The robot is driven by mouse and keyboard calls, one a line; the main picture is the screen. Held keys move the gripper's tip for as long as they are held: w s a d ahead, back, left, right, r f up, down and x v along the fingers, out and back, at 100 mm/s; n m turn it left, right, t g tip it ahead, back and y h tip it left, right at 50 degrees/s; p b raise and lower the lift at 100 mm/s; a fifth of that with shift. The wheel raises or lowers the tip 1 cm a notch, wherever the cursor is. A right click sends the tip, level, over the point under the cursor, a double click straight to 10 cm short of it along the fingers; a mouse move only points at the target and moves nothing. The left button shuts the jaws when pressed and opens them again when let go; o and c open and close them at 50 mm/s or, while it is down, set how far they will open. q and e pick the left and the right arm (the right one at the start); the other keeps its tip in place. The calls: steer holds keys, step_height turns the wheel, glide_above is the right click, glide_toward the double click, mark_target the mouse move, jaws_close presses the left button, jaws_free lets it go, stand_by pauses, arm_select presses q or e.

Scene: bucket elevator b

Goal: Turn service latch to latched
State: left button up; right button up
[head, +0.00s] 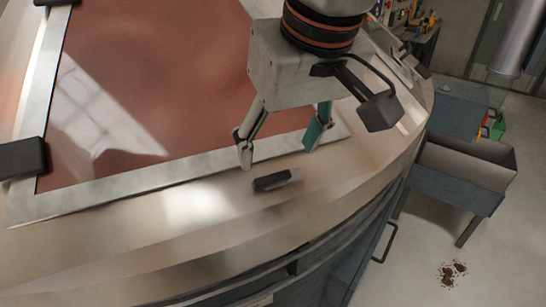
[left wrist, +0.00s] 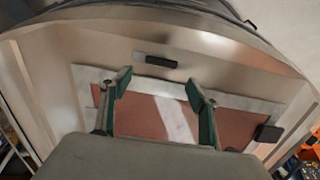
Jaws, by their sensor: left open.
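The service latch (head: 272,181) looks like a small dark bar with a lighter metal end, lying on the pale metal rim beside the framed red-brown panel (head: 150,80). In the left wrist view the dark bar (left wrist: 155,60) lies just beyond the fingertips, running roughly parallel to the panel's edge. My left gripper (head: 278,157) is open and empty, its two fingers apart. It hangs over the panel's edge just behind the latch and appears not to touch it. I cannot tell its exact height. My right gripper is not in view.
Dark blocks (head: 22,158) sit on the panel frame at the left. A dark handle (head: 384,242) stands out from the machine's curved side. A grey bin on legs (head: 465,190) stands at the right, with brown debris (head: 450,272) on the floor. The rim around the latch is clear.

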mark_target(273, 176)
arm_select(q)
steer(key=x, duration=0.6)
steer(key=shift+a+f+b, duration=0.1)
steer(key=shift+f+b, duration=0.25)
steer(key=shift+f, duration=0.1)
steer(key=shift+c, duration=0.3)
steer(key=c, duration=1)
